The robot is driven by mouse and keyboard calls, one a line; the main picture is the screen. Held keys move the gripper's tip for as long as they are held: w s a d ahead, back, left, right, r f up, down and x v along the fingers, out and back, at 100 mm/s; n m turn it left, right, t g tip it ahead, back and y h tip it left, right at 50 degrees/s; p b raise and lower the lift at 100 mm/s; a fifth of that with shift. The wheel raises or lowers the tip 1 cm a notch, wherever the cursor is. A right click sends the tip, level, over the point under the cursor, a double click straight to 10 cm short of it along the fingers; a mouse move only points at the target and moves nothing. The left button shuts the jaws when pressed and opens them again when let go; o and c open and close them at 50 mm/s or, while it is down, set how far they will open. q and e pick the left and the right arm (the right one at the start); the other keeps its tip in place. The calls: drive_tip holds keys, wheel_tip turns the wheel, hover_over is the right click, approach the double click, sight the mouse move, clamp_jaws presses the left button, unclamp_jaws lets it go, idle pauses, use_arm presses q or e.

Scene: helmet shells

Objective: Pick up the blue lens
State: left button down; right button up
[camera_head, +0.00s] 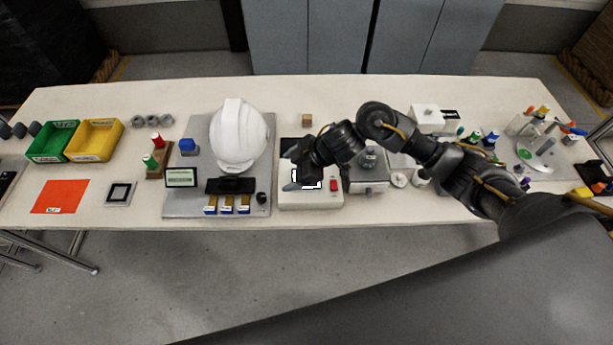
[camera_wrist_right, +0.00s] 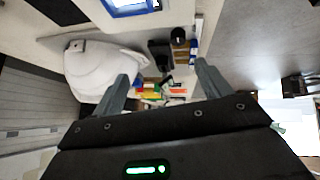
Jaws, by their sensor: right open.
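My right gripper (camera_head: 291,170) reaches in from the right above the white box (camera_head: 310,201) with a red switch. Its fingers point left toward the white helmet (camera_head: 237,135). In the right wrist view the gripper (camera_wrist_right: 161,72) is open, with nothing between its fingertips. In the head view my wrist and fingers partly cover this area. My left gripper is out of view.
The helmet stands on a grey plate (camera_head: 188,205) with a black block and several small blue-and-yellow pieces. Green (camera_head: 53,140) and yellow (camera_head: 94,140) bins are at far left. A grey device (camera_head: 368,177) stands close right of the white box.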

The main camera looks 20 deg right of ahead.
drive_tip(key=w+d+r+g+h, duration=0.2)
drive_tip(key=d+r+g+h, duration=0.1)
drive_tip(key=d, duration=0.7)
drive_tip(key=shift+m, duration=0.3)
drive_tip(key=x, duration=0.5)
drive_tip(key=shift+w+a+f, duration=0.15)
drive_tip(key=shift+f, duration=0.15)
drive_tip(key=p+x, duration=0.1)
drive_tip(key=x, duration=0.3)
drive_tip(key=shift+s+a+f+p, duration=0.25)
drive_tip(key=shift+s+f+p, duration=0.05)
drive_tip(key=shift+p, duration=0.05)
drive_tip(key=shift+a+f, duration=0.1)
drive_tip(key=shift+f, duration=0.15)
drive_tip(key=shift+c, duration=0.5)
drive_tip(key=c, duration=1)
